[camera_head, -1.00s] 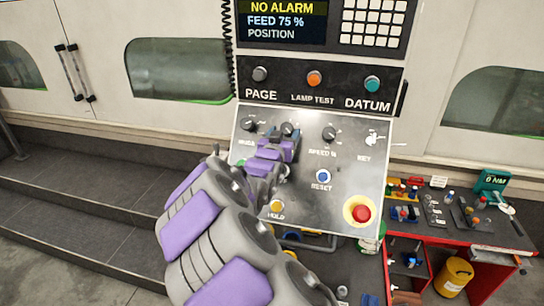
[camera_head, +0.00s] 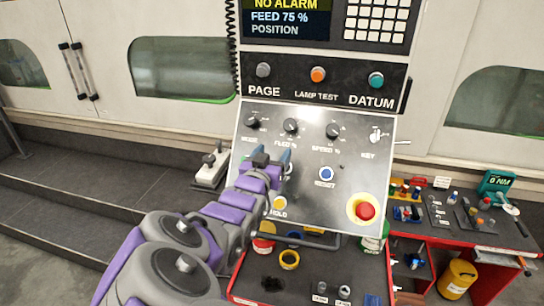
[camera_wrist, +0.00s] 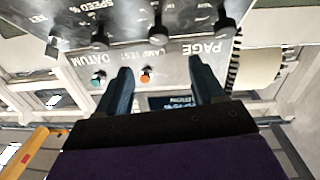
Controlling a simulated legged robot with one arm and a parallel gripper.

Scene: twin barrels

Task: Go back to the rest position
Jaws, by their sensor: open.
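My gripper (camera_head: 272,160) is in front of the lower left part of the control panel (camera_head: 350,150), near the feed knob (camera_head: 290,126) and above the hold button (camera_head: 280,203). In the wrist view its two blue-grey fingers (camera_wrist: 158,88) stand apart with nothing between them. The panel face lies beyond them, upside down in that view. The arm reaches up from the bottom left. The screen (camera_head: 285,20) reads NO ALARM, FEED 75 %, POSITION. The button beside the hold button is partly hidden by my arm.
A red emergency button (camera_head: 365,210) sits at the panel's lower right. A red tool cart (camera_head: 450,240) with a yellow bin (camera_head: 456,278) stands at the right. A black tray with small parts (camera_head: 265,275) is below the panel. Dark steps (camera_head: 70,190) lie at left.

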